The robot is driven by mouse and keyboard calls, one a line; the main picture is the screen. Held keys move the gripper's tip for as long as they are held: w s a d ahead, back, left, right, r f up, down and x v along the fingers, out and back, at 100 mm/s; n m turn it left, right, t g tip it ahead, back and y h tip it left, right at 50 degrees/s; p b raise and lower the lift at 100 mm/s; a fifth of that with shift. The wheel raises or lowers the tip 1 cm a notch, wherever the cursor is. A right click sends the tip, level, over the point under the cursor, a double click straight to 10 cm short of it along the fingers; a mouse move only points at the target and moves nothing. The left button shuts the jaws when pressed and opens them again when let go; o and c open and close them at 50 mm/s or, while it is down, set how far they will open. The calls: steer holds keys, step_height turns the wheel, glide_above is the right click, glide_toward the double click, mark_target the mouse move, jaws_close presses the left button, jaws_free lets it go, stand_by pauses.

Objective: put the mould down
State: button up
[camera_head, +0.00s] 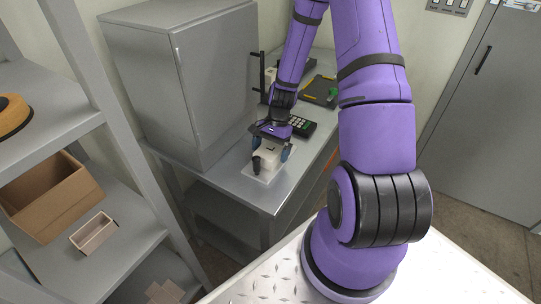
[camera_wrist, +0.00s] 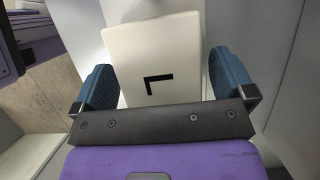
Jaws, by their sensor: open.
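The mould (camera_wrist: 150,50) is a cream block with a black L mark on its face. In the wrist view it lies between the two blue finger pads of my gripper (camera_wrist: 155,88), with a gap visible on the right side. In the head view the mould (camera_head: 267,159) is at the near end of the grey metal bench (camera_head: 262,195), on or just above a pale plate (camera_head: 258,176). My gripper (camera_head: 271,153) is open around it. The fingers partly hide the mould, and I cannot tell whether its underside touches the plate.
A dark keypad (camera_head: 302,126) and a black tray (camera_head: 320,91) lie farther back on the bench. A grey cabinet (camera_head: 215,80) stands left of the mould. Shelves at the left hold a cardboard box (camera_head: 50,200) and a small beige tray (camera_head: 94,233). The bench's front corner is clear.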

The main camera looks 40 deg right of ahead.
steer(key=shift+f, duration=0.25)
stand_by(0.5)
steer(key=c, duration=1.6)
steer(key=shift+r, duration=0.1)
